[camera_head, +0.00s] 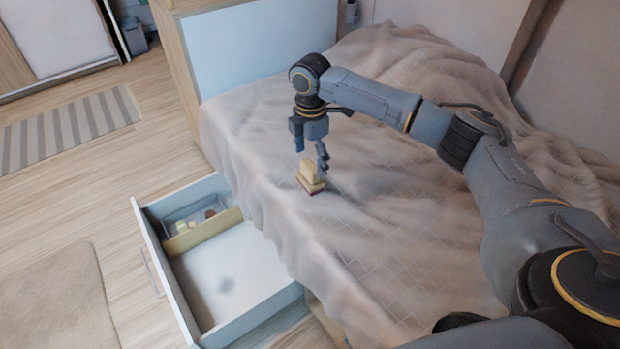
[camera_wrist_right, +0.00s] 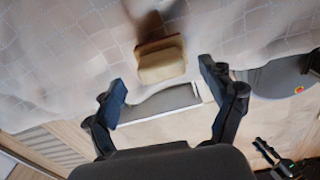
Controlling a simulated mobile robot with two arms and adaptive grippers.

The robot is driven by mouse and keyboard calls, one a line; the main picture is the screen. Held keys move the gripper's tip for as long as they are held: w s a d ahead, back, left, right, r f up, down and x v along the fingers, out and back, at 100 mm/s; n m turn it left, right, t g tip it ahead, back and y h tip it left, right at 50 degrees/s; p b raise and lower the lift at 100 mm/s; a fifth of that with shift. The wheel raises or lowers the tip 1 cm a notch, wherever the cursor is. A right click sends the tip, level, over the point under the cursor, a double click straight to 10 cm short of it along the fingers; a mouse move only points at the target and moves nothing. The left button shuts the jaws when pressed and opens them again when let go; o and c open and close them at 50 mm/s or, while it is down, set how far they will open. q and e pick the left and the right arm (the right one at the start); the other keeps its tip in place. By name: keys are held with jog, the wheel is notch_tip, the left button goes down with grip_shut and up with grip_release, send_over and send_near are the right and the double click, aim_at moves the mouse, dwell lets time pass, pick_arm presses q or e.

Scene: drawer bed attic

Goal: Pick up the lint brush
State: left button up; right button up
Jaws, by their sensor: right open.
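The lint brush (camera_head: 311,177) is a small pale-yellow block with a dark red underside, lying on the beige bed cover near the bed's edge. In the right wrist view the lint brush (camera_wrist_right: 162,60) shows beyond the fingertips, in line with the gap between them. My right gripper (camera_head: 311,155) points down just above the brush, its fingers spread and empty. Its two dark fingers also show in the right wrist view (camera_wrist_right: 165,78), wide apart. I cannot tell from these views whether a finger touches the brush.
The bed cover (camera_head: 400,225) is rumpled, with higher folds at the back right. An open white drawer (camera_head: 160,245) stands out below the bed, with a wooden divider and small items in its rear compartment. A striped rug (camera_head: 70,128) lies on the wooden floor.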

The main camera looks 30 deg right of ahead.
aim_at(310, 165)
notch_tip(310, 165, down, 3)
jog(key=shift+a+f+b, duration=0.1)
jog(key=shift+f+b, duration=0.1)
jog(key=shift+b, duration=0.15)
pick_arm(q)
jog(key=v, duration=0.3)
pick_arm(e)
jog(key=c, duration=1.3)
jog(key=shift+r, duration=0.1)
